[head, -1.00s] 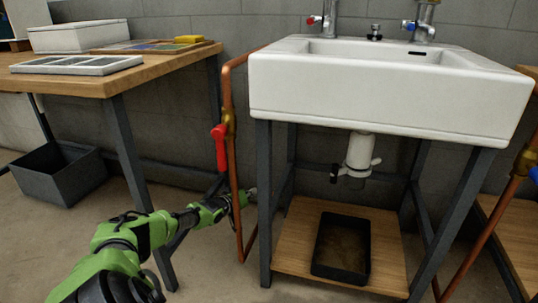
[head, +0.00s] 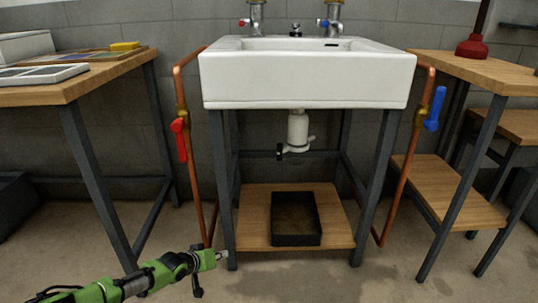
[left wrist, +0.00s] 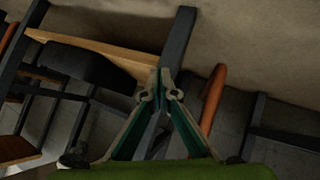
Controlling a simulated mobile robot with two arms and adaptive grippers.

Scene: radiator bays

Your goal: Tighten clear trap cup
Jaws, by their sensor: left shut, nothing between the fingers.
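The white trap (head: 298,127) hangs under the white sink (head: 305,85). At its lower end is a small clear cup with pale tabs (head: 297,148), and a dark fitting sits to its left. Its thread is too small to make out. My left gripper (head: 221,256) is low at the front left foot of the sink stand, well below and left of the cup. It is shut and empty. In the left wrist view the closed fingers (left wrist: 163,88) meet in front of a dark stand leg, and no cup shows there. My right gripper is out of view.
A dark tray (head: 296,240) sits on the stand's wooden shelf (head: 252,218) below the trap. Copper pipes with a red valve handle (head: 179,140) and a blue one (head: 435,108) flank the stand. Wooden benches stand left and right. The floor in front is open.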

